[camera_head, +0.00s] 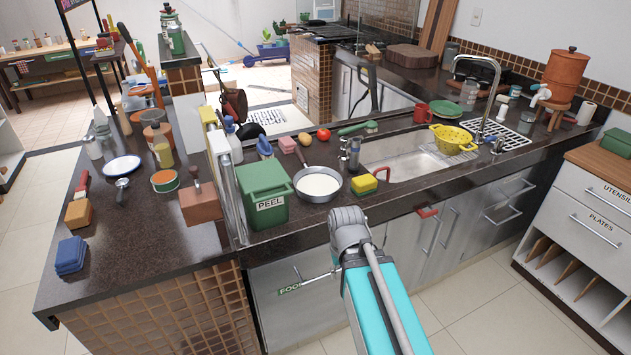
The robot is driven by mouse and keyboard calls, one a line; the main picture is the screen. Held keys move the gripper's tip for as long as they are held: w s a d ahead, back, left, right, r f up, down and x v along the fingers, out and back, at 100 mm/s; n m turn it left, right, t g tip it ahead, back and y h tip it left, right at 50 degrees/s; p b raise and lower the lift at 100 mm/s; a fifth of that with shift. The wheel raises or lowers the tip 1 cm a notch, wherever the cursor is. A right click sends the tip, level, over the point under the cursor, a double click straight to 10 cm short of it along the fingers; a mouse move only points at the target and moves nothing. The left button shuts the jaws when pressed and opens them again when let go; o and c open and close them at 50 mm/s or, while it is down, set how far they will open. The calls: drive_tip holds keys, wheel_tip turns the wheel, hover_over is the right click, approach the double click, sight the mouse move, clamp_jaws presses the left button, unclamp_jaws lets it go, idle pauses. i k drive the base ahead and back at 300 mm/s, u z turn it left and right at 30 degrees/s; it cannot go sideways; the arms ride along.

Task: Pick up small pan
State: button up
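A small round pan (318,186) with a pale inside and a metal rim sits upright on the dark counter, left of the sink. Its handle (301,156) points away towards the back left. A green bin marked PEEL (263,193) stands close on its left, and a yellow and green sponge (364,184) lies on its right. My arm rises from the bottom of the view, and its grey joint is in front of the counter edge, below and right of the pan. I cannot make out my gripper's fingers.
The sink (405,160) holds a yellow colander (453,139) at its right. A tomato (323,134) and a soap-like block (287,145) lie behind the pan. Bare counter shows in front of the pan. A blue-white pan (122,166) is on the left counter.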

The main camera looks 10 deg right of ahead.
sight(314, 184)
drive_tip(key=z, duration=0.75)
drive_tip(key=k, duration=0.65)
drive_tip(key=u, duration=0.7)
drive_tip(key=i, duration=1)
drive_tip(key=z, duration=0.05)
